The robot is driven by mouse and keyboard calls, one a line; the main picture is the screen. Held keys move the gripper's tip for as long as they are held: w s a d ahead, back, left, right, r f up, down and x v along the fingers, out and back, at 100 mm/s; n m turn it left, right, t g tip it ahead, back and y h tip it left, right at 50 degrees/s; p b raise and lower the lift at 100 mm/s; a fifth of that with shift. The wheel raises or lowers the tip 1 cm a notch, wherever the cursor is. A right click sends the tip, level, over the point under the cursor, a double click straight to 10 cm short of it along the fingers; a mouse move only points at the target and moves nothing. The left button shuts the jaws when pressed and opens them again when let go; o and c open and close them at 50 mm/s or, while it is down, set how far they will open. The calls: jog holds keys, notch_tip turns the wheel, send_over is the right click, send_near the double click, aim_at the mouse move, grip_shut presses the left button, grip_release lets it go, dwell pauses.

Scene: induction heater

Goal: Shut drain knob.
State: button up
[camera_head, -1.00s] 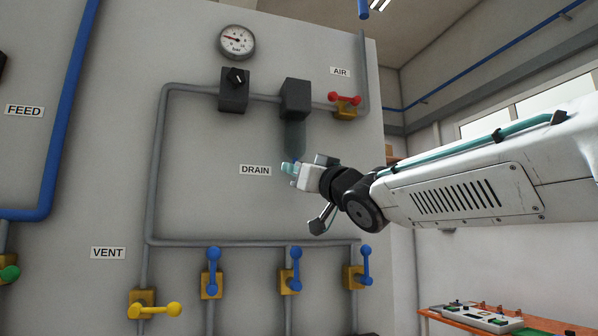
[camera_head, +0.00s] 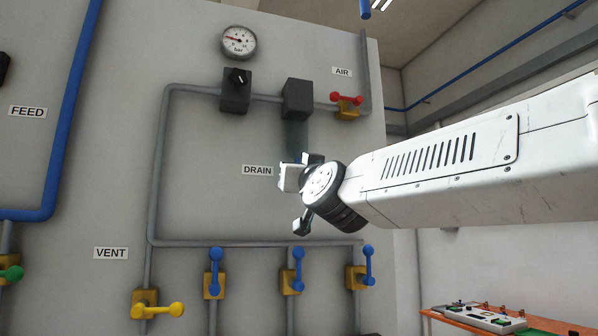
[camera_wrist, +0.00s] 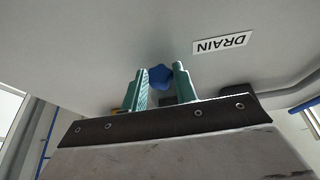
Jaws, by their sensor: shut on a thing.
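The drain knob (camera_wrist: 160,77) is a small blue lobed knob, seen in the wrist view between the two teal fingers of my gripper (camera_wrist: 160,84). My gripper is shut on it. In the head view my gripper (camera_head: 288,178) is at the wall panel, just right of the DRAIN label (camera_head: 257,170), and hides the knob. The label appears upside down in the wrist view (camera_wrist: 222,44). Above the gripper hangs a translucent grey bowl (camera_head: 297,136) under a black block (camera_head: 298,98).
A red-handled AIR valve (camera_head: 347,103) is up and to the right. A pressure gauge (camera_head: 239,42) is above. Several blue-handled valves, one of them here (camera_head: 297,270), and a yellow VENT valve (camera_head: 157,308) lie below. A bench (camera_head: 490,320) is at lower right.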

dwell(0.4)
jog(key=o, duration=0.7)
jog(key=v, duration=0.8)
